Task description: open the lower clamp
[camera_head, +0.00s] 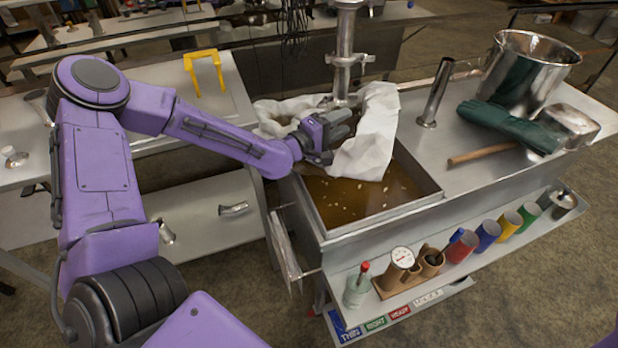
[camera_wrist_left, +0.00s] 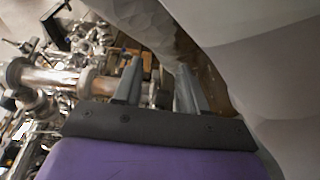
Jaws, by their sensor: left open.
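A vertical metal pipe (camera_head: 345,35) comes down over the pan, with a clamp (camera_head: 349,60) around it above the white cloth. I cannot tell whether this is the lower clamp; the pipe's lower end is hidden by cloth and gripper. My left gripper (camera_head: 340,130) is at the cloth, below that clamp. In the left wrist view its two fingers (camera_wrist_left: 157,78) are apart, with nothing clearly held between them. A metal pipe with collars (camera_wrist_left: 60,78) lies left of the fingers there. The white cloth (camera_head: 371,135) also fills the right of the wrist view (camera_wrist_left: 270,70). My right gripper does not show.
The pan (camera_head: 330,205) of amber liquid lies under the cloth. A steel bucket (camera_head: 528,68), green gloves (camera_head: 512,124) and an upright metal cylinder (camera_head: 436,92) stand on the right counter. A yellow handle (camera_head: 205,56) is on the left counter. A front shelf holds coloured cups (camera_head: 487,233).

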